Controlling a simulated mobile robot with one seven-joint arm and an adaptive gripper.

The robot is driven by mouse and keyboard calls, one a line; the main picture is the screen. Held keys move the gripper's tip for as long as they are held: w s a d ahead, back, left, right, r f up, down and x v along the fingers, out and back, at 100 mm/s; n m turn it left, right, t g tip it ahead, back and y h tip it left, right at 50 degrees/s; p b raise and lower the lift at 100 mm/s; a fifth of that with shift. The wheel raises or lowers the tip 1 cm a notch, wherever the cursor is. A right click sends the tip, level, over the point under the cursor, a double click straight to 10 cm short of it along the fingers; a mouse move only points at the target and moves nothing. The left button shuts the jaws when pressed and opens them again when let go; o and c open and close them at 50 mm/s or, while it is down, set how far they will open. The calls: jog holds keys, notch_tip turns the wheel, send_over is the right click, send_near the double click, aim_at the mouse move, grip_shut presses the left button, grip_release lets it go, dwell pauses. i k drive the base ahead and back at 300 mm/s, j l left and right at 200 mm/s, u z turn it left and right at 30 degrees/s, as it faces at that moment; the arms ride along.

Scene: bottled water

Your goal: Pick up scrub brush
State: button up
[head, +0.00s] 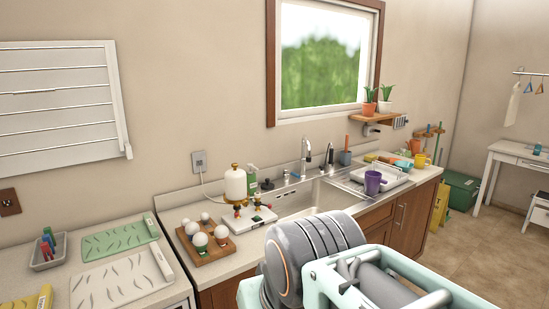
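I cannot clearly make out a scrub brush in the head view. A blue-grey holder (345,158) with an upright brown handle (347,141) stands behind the sink, near the faucet; it may hold a brush, but it is too small to tell. My arm's grey and mint links fill the bottom centre and right, in front of the counter. My gripper's fingers do not show.
A sink (306,200) is set in the counter. A drying rack (352,183) with a purple mug (374,182) stands to its right. Patterned mats (118,284) lie further left.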

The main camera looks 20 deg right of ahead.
aim_at(381, 159)
jog(key=l+z, duration=0.1)
jog(key=z, duration=1.75)
jog(key=i+z, duration=0.15)
jog(key=i, duration=0.6)
jog(key=i+z, duration=0.15)
jog(key=i, duration=0.55)
jog(key=i+j+z, duration=0.2)
jog(key=i, duration=0.55)
jog(key=i+u, duration=0.1)
jog(key=i, duration=1.1)
jog(key=i+u, duration=0.4)
jog(key=i+l+u, duration=0.2)
jog(key=i+u, duration=0.4)
jog(key=u, duration=0.15)
jog(key=i+u, duration=0.45)
jog(key=u, duration=0.25)
